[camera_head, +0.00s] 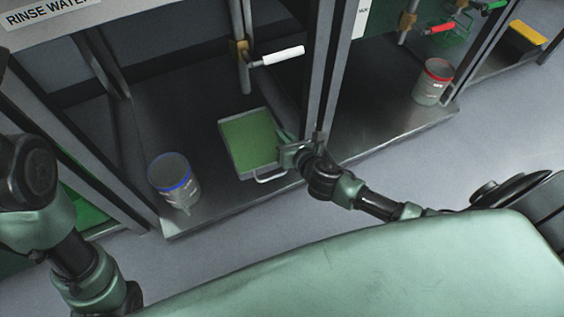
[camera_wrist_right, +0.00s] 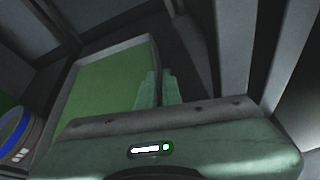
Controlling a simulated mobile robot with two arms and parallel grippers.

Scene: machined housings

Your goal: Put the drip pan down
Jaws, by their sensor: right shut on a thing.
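The drip pan (camera_head: 247,140) is a shallow grey-rimmed tray with a green inside and a wire handle at its near edge. It is level or nearly so, over the metal shelf under the tap; I cannot tell whether it touches the shelf. My right gripper (camera_head: 284,138) is shut on the pan's right rim. In the right wrist view, the fingers (camera_wrist_right: 157,88) stand on either side of that rim, and the green pan (camera_wrist_right: 105,85) extends to the left. My left arm shows at the left of the head view, but its gripper is out of frame.
A blue-rimmed container (camera_head: 174,182) stands on the shelf left of the pan. A tap with a white handle (camera_head: 276,57) is above. A grey upright post (camera_head: 326,75) stands close right of my gripper. A red-rimmed container (camera_head: 433,82) stands in the right bay.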

